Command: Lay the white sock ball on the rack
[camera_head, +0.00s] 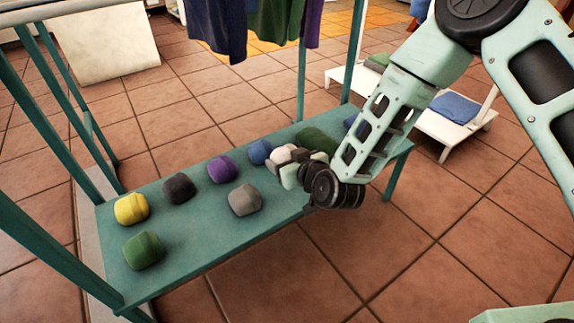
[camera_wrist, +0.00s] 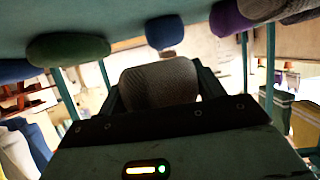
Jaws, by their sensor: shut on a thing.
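The white sock ball (camera_head: 282,154) is between the fingers of my gripper (camera_head: 287,163), over the front right part of the teal rack (camera_head: 188,238). In the wrist view it shows as a shaded, greyish ribbed ball (camera_wrist: 160,84) between the two dark fingers. My gripper is shut on it. I cannot tell whether its underside touches the rack. My fingers and wrist hide part of it in the head view.
A blue ball (camera_head: 260,151) lies just left of it, a dark green one (camera_head: 318,141) behind right. Purple (camera_head: 222,169), grey (camera_head: 244,199), black (camera_head: 179,188), yellow (camera_head: 131,208) and green (camera_head: 143,250) balls lie leftward. Teal posts stand behind; clothes (camera_head: 275,22) hang above.

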